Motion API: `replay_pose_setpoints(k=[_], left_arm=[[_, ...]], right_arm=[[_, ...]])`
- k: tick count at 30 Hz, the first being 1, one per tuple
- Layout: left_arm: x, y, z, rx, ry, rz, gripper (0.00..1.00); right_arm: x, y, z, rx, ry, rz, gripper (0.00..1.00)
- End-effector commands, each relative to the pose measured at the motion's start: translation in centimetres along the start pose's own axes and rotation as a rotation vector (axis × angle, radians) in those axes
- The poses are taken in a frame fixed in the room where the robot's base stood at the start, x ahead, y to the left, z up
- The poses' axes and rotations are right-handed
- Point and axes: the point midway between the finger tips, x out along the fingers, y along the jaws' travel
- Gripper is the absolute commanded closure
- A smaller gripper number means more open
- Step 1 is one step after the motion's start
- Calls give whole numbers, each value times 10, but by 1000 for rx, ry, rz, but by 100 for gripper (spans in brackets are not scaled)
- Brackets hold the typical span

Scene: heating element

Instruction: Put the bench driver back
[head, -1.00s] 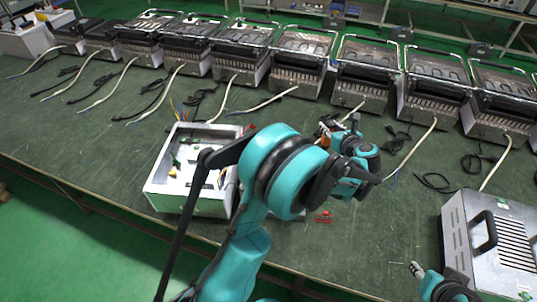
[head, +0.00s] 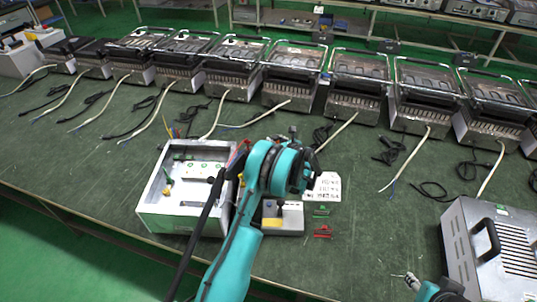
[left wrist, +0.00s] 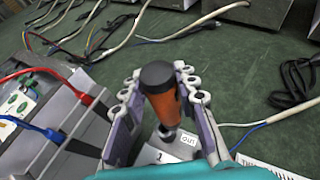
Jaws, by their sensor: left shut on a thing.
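The bench driver (left wrist: 160,88), with an orange handle and black cap, stands roughly upright between the fingers of my left gripper (left wrist: 163,112) in the left wrist view. The gripper is shut on it. A pale surface with a "1" label (left wrist: 160,156) and a small "OUT" tag (left wrist: 190,140) lies below the driver; I cannot tell whether its tip touches. In the head view my left gripper (head: 298,172) is beside the white open box, and my arm hides the driver. My right gripper (head: 408,280) shows at the bottom right, too small to judge.
The open white box (head: 150,212) with wires stands left of my left arm. A grey stand with a yellow pad (head: 284,223), a white card (head: 325,185) and red pieces (head: 323,232) lie nearby. A metal heater unit (head: 490,250) stands right. Several heaters line the back.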

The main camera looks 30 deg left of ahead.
Motion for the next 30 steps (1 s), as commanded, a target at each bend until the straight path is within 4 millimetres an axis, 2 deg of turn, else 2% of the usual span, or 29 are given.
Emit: replay_pose_setpoints(k=[3,7,11,18,30], left_arm=[[15,16,-8,1,-1,0,100],[22,24,-10,0,0,0,100],[26,25,-18,1,0,-1,100],[38,25,-48,1,-1,-1,100],[39,25,-52,1,-1,-1,100]], right_arm=[[6,0,5,0,0,0,59],[8,0,6,0,0,0,59],[11,0,8,0,0,0,59],[23,0,16,0,0,0,59],[26,0,18,0,0,0,59]])
